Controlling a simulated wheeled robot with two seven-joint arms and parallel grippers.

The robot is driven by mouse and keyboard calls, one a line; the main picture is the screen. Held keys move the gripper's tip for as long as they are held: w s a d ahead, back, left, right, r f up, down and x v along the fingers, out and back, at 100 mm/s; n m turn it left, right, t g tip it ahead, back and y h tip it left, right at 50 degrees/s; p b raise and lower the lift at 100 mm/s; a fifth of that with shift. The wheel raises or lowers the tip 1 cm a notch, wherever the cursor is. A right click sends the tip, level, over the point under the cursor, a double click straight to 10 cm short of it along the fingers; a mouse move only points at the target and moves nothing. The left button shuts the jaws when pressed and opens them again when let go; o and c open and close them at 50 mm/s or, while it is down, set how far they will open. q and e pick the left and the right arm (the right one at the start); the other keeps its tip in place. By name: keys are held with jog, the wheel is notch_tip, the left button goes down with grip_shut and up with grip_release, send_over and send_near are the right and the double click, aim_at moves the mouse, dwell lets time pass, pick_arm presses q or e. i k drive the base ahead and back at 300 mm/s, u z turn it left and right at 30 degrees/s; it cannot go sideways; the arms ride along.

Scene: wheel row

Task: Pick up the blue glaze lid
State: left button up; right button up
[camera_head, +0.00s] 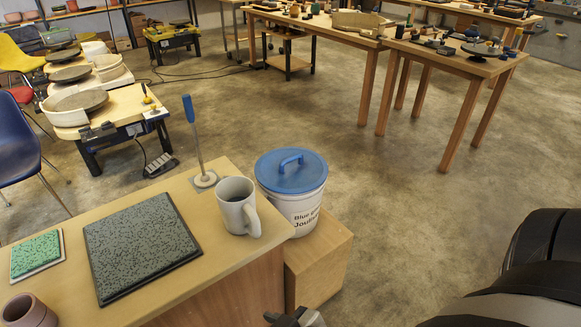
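The blue glaze lid (291,170) is a round blue disc with a raised blue loop handle on top. The bucket stands on a wooden block (320,262) beside the table. A dark gripper part (295,318), which looks like my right gripper, shows at the bottom edge, below and apart from the bucket. Most of it is cut off, so its opening is hidden. My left gripper is not in view.
The near table (225,268) holds a grey mug (238,205) close to the bucket, a blue-handled upright tool (195,140), a dark speckled tile (138,243), a green tile (37,254) and a brownish pot (27,312). Open floor lies right of the bucket.

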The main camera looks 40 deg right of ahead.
aim_at(288, 169)
jog(key=u, duration=2.6)
jog(key=k, duration=1.65)
jog(key=z, duration=2.1)
jog(key=i, duration=1)
